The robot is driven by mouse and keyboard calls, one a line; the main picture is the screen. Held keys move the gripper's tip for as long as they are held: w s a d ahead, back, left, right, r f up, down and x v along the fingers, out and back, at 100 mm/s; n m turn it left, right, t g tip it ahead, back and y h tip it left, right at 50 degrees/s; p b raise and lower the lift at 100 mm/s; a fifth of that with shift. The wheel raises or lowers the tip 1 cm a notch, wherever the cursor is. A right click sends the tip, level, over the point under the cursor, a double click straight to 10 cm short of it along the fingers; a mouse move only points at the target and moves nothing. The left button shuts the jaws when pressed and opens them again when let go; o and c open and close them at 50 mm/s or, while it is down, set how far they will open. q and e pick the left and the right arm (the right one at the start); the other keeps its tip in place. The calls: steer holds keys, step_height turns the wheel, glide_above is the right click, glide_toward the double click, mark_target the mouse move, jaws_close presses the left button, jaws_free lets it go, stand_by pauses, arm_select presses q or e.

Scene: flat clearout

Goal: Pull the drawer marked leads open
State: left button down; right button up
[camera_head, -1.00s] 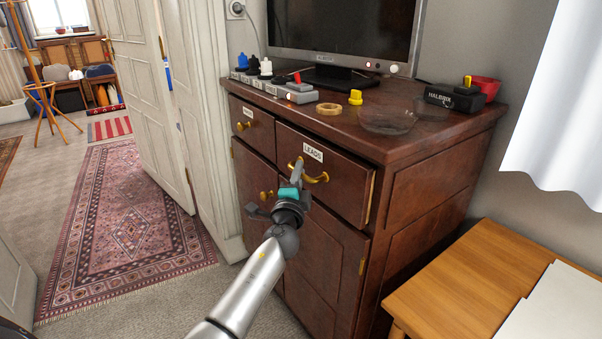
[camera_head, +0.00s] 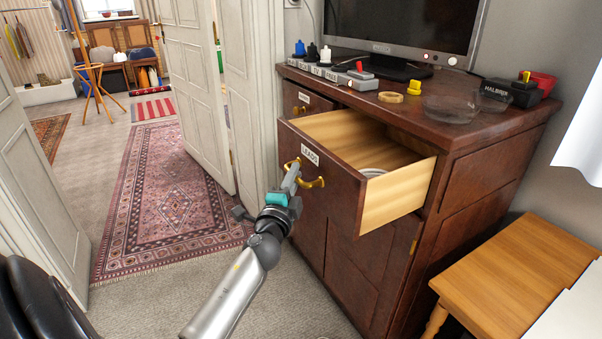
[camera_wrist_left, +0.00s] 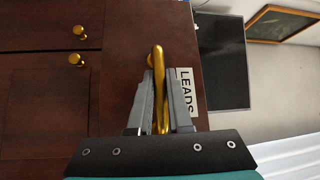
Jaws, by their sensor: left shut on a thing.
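The drawer marked LEADS (camera_head: 341,194) stands well open at the top of the dark brown cabinet. Its pale wooden side and part of its inside show, with a whitish round thing (camera_head: 373,172) in it, partly hidden by the front. My left gripper (camera_head: 290,178) is shut on the drawer's brass handle (camera_head: 314,183). In the left wrist view, the fingers (camera_wrist_left: 160,105) sit on both sides of the brass handle (camera_wrist_left: 159,75), with the LEADS label (camera_wrist_left: 185,92) beside them. My right gripper is not in view.
On the cabinet top (camera_head: 455,133) are a monitor (camera_head: 405,30), a power strip (camera_head: 335,76), a tape ring (camera_head: 391,97), a glass dish (camera_head: 450,108) and a black box (camera_head: 510,93). A wooden table (camera_head: 515,270) stands at right. Carpet and a patterned rug (camera_head: 170,200) lie free at left.

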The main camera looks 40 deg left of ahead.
arm_select(q)
steer(key=shift+s+a, duration=0.1)
steer(key=shift+s, duration=0.2)
steer(key=c, duration=0.8)
jaws_free()
steer(key=shift+c, duration=0.2)
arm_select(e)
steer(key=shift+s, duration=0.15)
arm_select(q)
steer(key=v, duration=1.5)
steer(key=shift+b, duration=0.4)
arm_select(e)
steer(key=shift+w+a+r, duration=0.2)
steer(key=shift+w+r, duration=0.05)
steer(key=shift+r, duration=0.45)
